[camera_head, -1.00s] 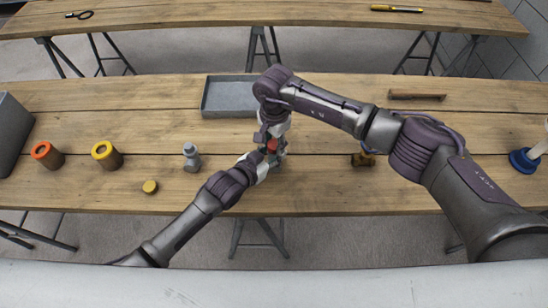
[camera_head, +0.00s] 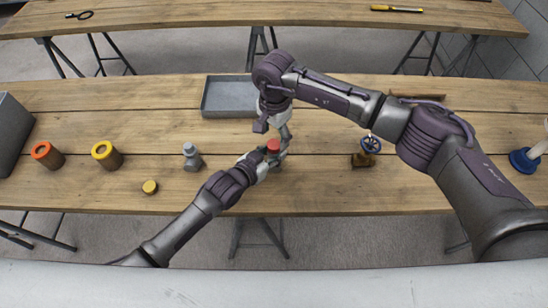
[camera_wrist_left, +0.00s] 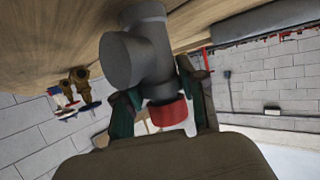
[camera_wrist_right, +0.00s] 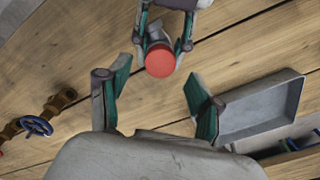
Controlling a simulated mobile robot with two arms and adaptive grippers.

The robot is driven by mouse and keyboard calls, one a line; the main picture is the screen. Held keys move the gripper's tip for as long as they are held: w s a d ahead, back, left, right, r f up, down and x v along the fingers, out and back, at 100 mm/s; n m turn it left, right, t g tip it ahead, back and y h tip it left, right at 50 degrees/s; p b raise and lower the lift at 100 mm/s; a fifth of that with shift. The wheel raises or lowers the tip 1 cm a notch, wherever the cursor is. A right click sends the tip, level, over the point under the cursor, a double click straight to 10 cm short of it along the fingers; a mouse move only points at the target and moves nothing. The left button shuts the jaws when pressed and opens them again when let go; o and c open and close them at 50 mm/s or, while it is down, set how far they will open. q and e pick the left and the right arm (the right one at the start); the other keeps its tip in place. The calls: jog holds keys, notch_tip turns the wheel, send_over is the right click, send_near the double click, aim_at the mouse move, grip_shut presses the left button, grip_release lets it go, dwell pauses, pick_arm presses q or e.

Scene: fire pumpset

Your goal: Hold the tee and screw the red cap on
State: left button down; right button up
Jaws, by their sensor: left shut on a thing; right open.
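The grey tee (camera_wrist_left: 135,58) is held by my left gripper (camera_wrist_left: 158,90), which is shut on it over the table. The red cap (camera_head: 273,145) sits on the tee's upper end; it also shows against the tee's end in the left wrist view (camera_wrist_left: 167,113). I cannot tell how tightly it is seated. My right gripper (camera_wrist_right: 155,92) is open and empty. It is apart from the red cap, which shows beyond its fingers in the right wrist view (camera_wrist_right: 160,61).
A grey tray (camera_head: 228,97) lies behind the grippers. A grey fitting (camera_head: 191,157), a small yellow cap (camera_head: 150,187) and orange and yellow rolls (camera_head: 107,155) stand left. A brass valve with a blue wheel (camera_head: 370,144) stands right. The front middle table is clear.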

aim_at(274, 144)
jog(key=shift+r, duration=0.45)
jog(key=shift+c, duration=1.4)
jog(key=n, duration=0.1)
jog(key=r+n, duration=0.1)
jog(key=n, duration=0.1)
jog(key=shift+n, duration=0.3)
jog(key=n, duration=0.2)
jog(key=r+n, duration=0.1)
jog(key=shift+n, duration=0.4)
jog(key=n, duration=0.2)
jog(key=r+n, duration=0.1)
jog(key=n, duration=0.3)
jog(key=shift+r, duration=0.3)
jog(key=shift+f, duration=0.1)
jog(key=shift+f, duration=3.9)
